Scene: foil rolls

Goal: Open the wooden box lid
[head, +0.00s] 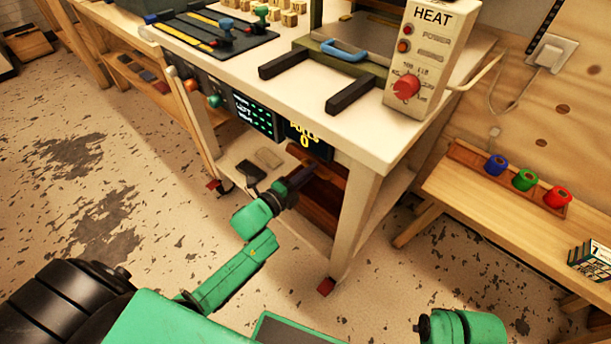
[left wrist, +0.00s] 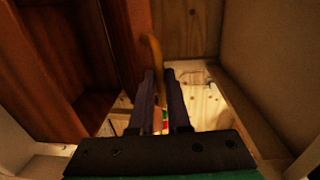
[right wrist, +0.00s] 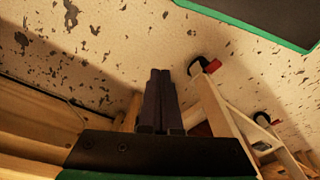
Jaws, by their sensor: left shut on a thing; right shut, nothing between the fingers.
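The reddish-brown wooden box (head: 322,205) stands on the lower shelf under the workbench, partly hidden by the bench top and my left gripper. In the left wrist view, its dark red-brown wood (left wrist: 45,50) fills the left side, with a recess visible. A upright panel, perhaps the lid, borders it. My left gripper (head: 303,177) reaches in beside the box. In its wrist view the fingers (left wrist: 161,75) close around a thin yellow-brown strip (left wrist: 154,52), perhaps a handle; its attachment is unclear. My right gripper (right wrist: 160,72) is shut and empty, pointing over the floor.
The white workbench (head: 350,125) carries a heater unit (head: 428,55) and a black tool mat (head: 215,35). Its leg (head: 352,225) stands right of my left gripper. A wooden bench (head: 480,215) at right holds blue, green and red rolls (head: 525,180). Floor at left is clear.

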